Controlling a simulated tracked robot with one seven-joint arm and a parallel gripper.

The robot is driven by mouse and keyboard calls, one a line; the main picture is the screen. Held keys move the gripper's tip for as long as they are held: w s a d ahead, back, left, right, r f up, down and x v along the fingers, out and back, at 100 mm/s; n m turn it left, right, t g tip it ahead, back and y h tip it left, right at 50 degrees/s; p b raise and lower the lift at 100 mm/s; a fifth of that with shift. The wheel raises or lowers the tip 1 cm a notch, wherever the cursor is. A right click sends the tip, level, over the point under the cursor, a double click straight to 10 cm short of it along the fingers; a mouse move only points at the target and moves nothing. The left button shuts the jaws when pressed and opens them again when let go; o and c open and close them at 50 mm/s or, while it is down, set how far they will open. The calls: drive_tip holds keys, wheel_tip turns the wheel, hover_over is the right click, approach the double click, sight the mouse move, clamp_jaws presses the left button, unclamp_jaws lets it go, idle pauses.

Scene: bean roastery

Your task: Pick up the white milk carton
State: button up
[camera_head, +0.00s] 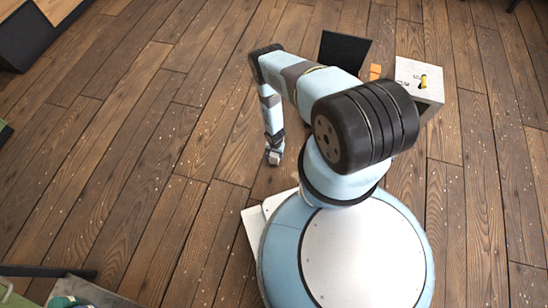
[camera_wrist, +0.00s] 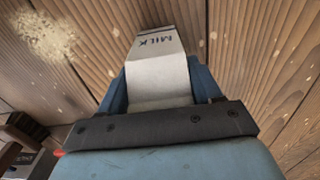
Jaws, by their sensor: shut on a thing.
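The white milk carton (camera_wrist: 160,52) has "MILK" printed in dark letters near its top. In the wrist view it sits between the two blue fingers of my gripper (camera_wrist: 158,88), which is shut on it. The carton's lower part is hidden behind the dark gripper body. In the head view my gripper (camera_head: 273,156) hangs at the end of the arm, low over the wooden floor. The carton cannot be made out clearly there. I cannot tell whether it touches the floor.
A pale box (camera_head: 421,77) with a small yellow thing on top stands beyond my arm, beside a small orange block (camera_head: 375,71) and a dark panel (camera_head: 343,50). A pale speckled patch (camera_wrist: 45,36) lies on the floor. The floor left of my gripper is largely clear.

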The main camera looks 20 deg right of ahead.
drive_tip(key=shift+c, duration=1.3)
drive_tip(key=shift+r, duration=0.1)
